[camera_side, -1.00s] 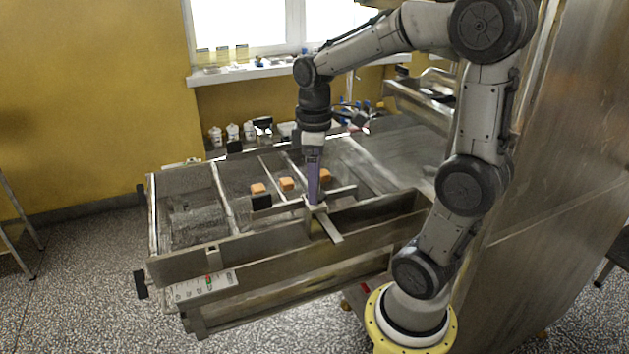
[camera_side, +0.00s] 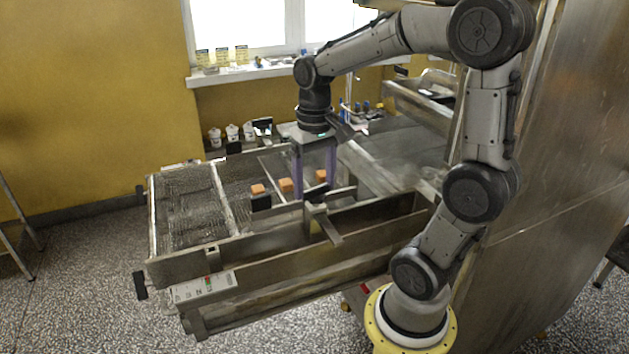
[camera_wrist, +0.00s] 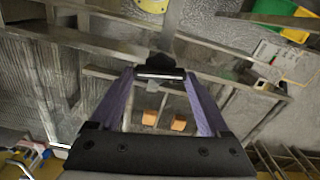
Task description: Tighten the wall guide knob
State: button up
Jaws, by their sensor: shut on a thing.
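The wall guide knob (camera_side: 317,193) is a black bar-shaped knob on top of the metal guide bracket near the middle of the frame's front rail. In the wrist view the black knob (camera_wrist: 163,68) sits between the fingertips. My gripper (camera_side: 316,188) points down over it with its two purple fingers at the knob's two ends, shut on it. In the wrist view my gripper (camera_wrist: 160,77) shows both fingers converging on the knob. The contact faces are partly hidden.
Several orange pieces (camera_side: 286,185) lie on the mesh belt (camera_side: 185,205) behind the knob. A metal bar (camera_side: 328,228) juts forward under the knob. White bottles (camera_side: 232,132) stand at the back wall. A steel cabinet fills the right.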

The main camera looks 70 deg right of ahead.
jog(key=shift+r+m, duration=0.1)
jog(key=shift+m, duration=0.8)
jog(key=o, duration=1.2)
notch_tip(320, 180, up, 14)
jog(key=shift+f, duration=0.1)
